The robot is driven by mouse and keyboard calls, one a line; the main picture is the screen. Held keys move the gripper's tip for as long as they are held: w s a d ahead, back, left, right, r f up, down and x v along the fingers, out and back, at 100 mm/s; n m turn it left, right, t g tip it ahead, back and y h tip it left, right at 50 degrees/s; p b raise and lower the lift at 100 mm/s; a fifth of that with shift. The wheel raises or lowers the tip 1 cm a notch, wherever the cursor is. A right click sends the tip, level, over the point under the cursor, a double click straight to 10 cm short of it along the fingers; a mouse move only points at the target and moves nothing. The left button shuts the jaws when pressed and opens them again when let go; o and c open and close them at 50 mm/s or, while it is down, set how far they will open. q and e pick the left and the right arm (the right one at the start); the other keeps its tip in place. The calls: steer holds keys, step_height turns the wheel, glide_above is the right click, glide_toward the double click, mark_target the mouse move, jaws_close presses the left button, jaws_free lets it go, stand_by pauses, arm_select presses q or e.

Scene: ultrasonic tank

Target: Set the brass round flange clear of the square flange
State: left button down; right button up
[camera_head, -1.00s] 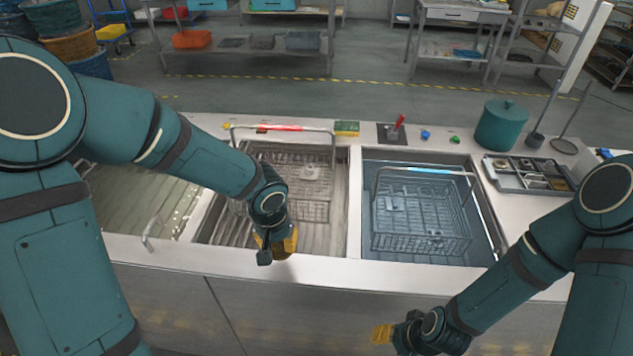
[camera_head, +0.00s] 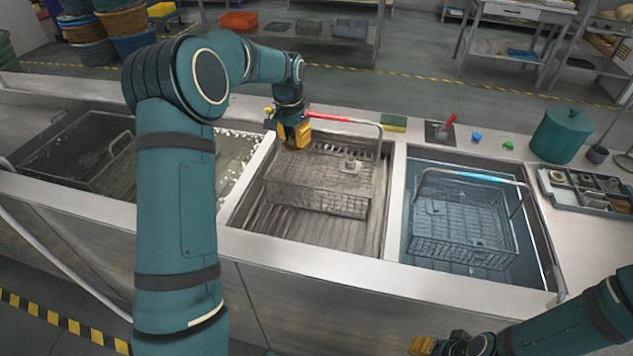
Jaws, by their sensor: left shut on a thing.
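A pale grey fitting, seemingly the square flange (camera_head: 350,164), lies in the wire basket (camera_head: 318,198) in the middle tank. It is too small to make out a separate round piece on it. I cannot pick out the brass round flange anywhere. My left gripper (camera_head: 297,137) points down over the back left of that basket, close to the left end of its red-gripped handle (camera_head: 328,117). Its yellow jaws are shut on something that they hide. My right gripper (camera_head: 422,346) is at the bottom edge, low in front of the counter, partly cut off.
A blue-handled basket (camera_head: 462,228) stands in the right tank with a small grey piece (camera_head: 434,207) in it. A teal pot (camera_head: 562,134) and a parts tray (camera_head: 588,190) are on the right counter. A yellow-green sponge (camera_head: 393,123) lies behind the tanks.

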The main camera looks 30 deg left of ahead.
arm_select(q)
step_height(320, 180, down, 18)
steer(key=b, duration=0.2)
steer(key=shift+r+b, duration=0.25)
steer(key=shift+b, duration=0.1)
steer(key=shift+r, duration=0.1)
steer(key=c, duration=0.8)
jaws_free()
steer(key=r, duration=0.4)
steer(key=r+p, duration=0.1)
steer(key=r, duration=0.3)
steer(key=s+r+p, duration=0.1)
steer(key=r, duration=0.3)
steer(key=shift+s, duration=0.1)
